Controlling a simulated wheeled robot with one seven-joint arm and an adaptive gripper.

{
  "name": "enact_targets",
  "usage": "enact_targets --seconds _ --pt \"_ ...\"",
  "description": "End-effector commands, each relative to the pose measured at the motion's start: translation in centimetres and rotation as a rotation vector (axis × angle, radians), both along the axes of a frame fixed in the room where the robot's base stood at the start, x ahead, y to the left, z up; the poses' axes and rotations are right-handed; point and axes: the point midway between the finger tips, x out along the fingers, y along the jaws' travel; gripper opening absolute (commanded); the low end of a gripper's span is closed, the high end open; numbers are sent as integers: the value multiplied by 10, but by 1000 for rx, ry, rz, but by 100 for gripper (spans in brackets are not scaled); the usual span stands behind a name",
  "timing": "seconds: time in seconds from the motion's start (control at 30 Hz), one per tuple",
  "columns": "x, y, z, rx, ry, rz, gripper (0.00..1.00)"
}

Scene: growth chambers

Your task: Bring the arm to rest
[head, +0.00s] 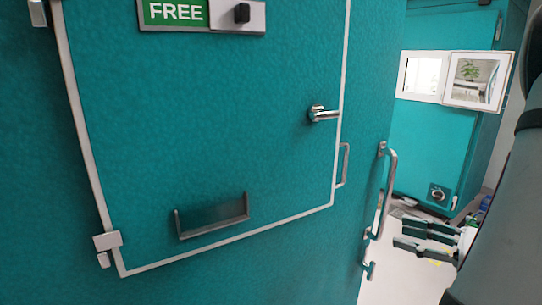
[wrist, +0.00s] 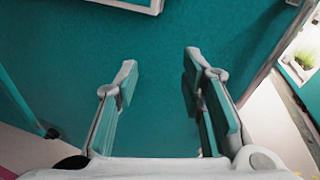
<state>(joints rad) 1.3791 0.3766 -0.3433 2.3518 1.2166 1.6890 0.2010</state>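My gripper (head: 401,231) is at the lower right of the head view, its two dark fingers apart and pointing left. It is right of the teal chamber's vertical metal handle (head: 391,190). In the wrist view my gripper (wrist: 160,62) is open, with nothing between the fingers. A teal surface fills the view beyond the fingertips. I cannot tell how far the fingertips are from it. My arm (head: 510,210) runs along the right edge of the head view and hides part of what lies behind.
A teal chamber door (head: 240,120) stands close in front, shut, with a FREE sign (head: 175,12), a lever handle (head: 322,114) and a small tray (head: 213,215). Another teal chamber (head: 440,145) with two pictures stands at the back right. Pale floor (head: 395,285) shows between.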

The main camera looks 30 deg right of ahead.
Motion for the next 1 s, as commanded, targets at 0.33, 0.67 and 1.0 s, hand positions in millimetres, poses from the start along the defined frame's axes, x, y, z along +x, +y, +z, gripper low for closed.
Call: enact_targets --seconds 0.33,0.67,1.0 --pt "53 160 13 -416 163 692 36" --pt "25 256 5 -1077 193 1317 36" --pt "15 283 24 -1922 -13 1677 36"
